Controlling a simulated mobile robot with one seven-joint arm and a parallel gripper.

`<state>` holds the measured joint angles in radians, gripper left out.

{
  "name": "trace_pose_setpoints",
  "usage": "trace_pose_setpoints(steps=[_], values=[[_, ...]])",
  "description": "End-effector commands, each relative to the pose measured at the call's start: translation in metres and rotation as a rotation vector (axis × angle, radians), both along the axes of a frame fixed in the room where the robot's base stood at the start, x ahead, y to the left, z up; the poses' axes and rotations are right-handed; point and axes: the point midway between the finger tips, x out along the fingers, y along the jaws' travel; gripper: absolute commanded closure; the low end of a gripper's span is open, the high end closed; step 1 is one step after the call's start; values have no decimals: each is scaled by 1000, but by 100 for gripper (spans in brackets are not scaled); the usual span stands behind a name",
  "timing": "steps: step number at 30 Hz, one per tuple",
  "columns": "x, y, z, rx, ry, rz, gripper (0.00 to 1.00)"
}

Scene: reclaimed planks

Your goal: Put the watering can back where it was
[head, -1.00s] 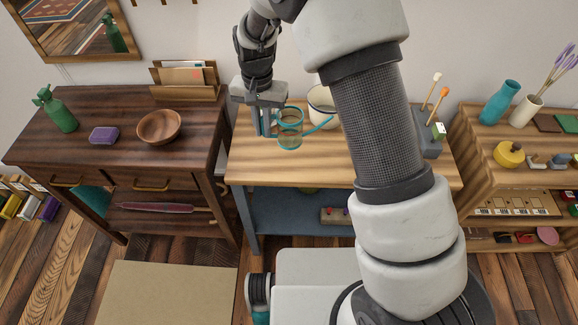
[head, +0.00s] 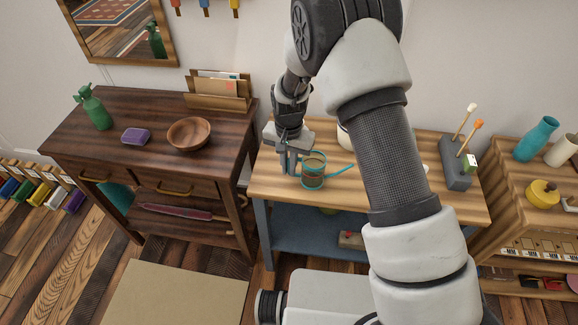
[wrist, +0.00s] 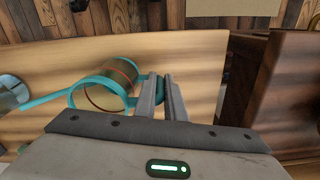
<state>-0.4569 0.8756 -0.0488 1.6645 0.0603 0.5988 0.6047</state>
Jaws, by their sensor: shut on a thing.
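The watering can (head: 313,173) has a teal rim, base, handle and long spout, with a brownish see-through body. It is upright over the front left part of the light wooden table (head: 385,195), its spout pointing right in the head view. My gripper (head: 291,166) is on its left side. The wrist view shows the can (wrist: 112,84) with my gripper's fingers (wrist: 159,84) shut on its teal handle. I cannot tell whether its base touches the tabletop.
A white pot (head: 343,136) stands behind the can, partly hidden by my arm. A grey tool holder (head: 456,172) stands at the table's right. The dark desk on the left holds a wooden bowl (head: 189,134), purple sponge (head: 136,136) and green bottle (head: 93,108).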

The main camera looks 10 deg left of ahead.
Motion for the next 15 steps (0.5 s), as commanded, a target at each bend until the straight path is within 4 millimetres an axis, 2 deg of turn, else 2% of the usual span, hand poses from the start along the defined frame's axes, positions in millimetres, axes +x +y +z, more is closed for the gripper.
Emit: trace_pose_setpoints(steps=[4, 5, 7, 15], values=[[0, 0, -5, 0, 0, 0, 100], [0, 0, -3, 0, 0, 0, 85], [0, 0, -3, 0, 0, 0, 73], [0, 0, -3, 0, 0, 0, 72]])
